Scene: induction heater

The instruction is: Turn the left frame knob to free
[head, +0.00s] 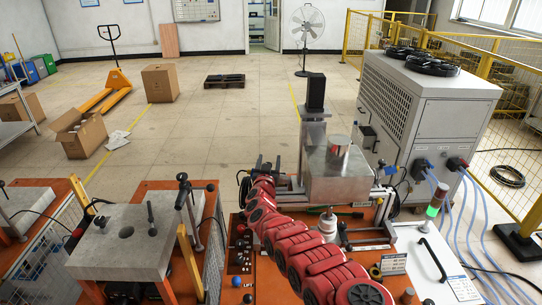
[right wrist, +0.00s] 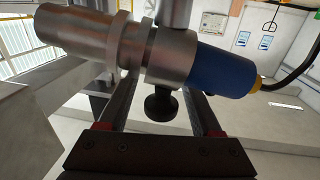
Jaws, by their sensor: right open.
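A black round knob (right wrist: 160,105) hangs on a short stem below a steel clamp collar (right wrist: 170,55) in the right wrist view. The collar sits around a cylinder with a bare metal left part and a blue right end (right wrist: 222,70). My right gripper (right wrist: 160,92) is open, its dark fingers on either side of the knob with visible gaps. In the head view my right gripper (head: 266,166) is small and dark, left of the steel block (head: 337,172). I cannot make out the knob there. My left gripper is not in view.
A control panel with buttons (head: 240,255) lies left of my red right arm. A steel-topped bench (head: 125,250) with upright clamps stands to the left. A grey cabinet (head: 430,110) with blue hoses stands at right.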

